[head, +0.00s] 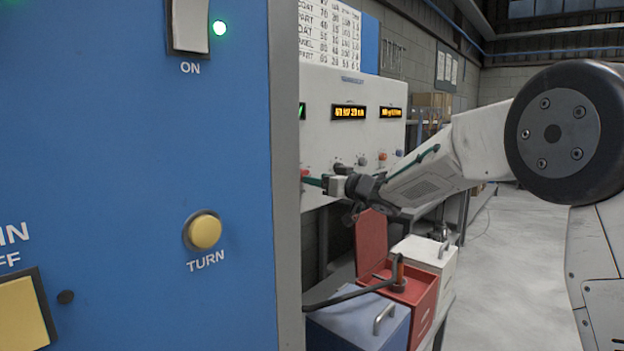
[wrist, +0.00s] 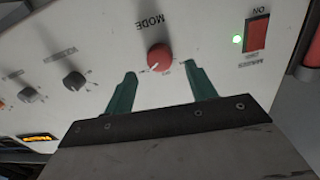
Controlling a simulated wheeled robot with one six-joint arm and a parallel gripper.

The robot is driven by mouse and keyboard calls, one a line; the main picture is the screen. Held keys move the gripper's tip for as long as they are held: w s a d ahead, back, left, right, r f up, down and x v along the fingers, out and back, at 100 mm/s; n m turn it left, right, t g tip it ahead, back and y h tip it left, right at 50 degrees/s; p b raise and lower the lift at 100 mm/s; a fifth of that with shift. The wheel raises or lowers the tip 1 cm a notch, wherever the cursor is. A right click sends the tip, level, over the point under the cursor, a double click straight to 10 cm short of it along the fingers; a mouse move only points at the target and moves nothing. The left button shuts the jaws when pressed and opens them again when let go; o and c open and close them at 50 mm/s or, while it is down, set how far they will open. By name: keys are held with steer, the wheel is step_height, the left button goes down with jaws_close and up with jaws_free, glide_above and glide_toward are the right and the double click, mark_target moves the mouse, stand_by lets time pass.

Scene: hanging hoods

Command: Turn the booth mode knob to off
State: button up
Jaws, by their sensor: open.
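The red mode knob (wrist: 159,57) sits on a white panel in the wrist view, with the word MODE upside down beside it. A pale mark on the knob points to the lower left of that picture; the small position labels around it are too blurred to read surely. My gripper (wrist: 160,71) is open, with one green finger on each side of the knob. Its tips are apart from the knob in the picture; the remaining distance to the panel is unclear. In the head view my gripper (head: 316,181) is at the white panel (head: 325,140), partly hidden by the blue cabinet.
A red rocker switch (wrist: 257,32) with a lit green lamp (wrist: 237,40) lies right. The blue cabinet (head: 150,130) fills the head view's left. Boxes (head: 423,257) stand below the arm.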

steer(key=shift+x, duration=1.65)
steer(key=c, duration=1)
steer(key=shift+n, duration=0.4)
steer(key=n, duration=1.1)
steer(key=shift+f+y, duration=0.15)
steer(key=shift+y, duration=0.15)
steer(key=shift+n, duration=0.3)
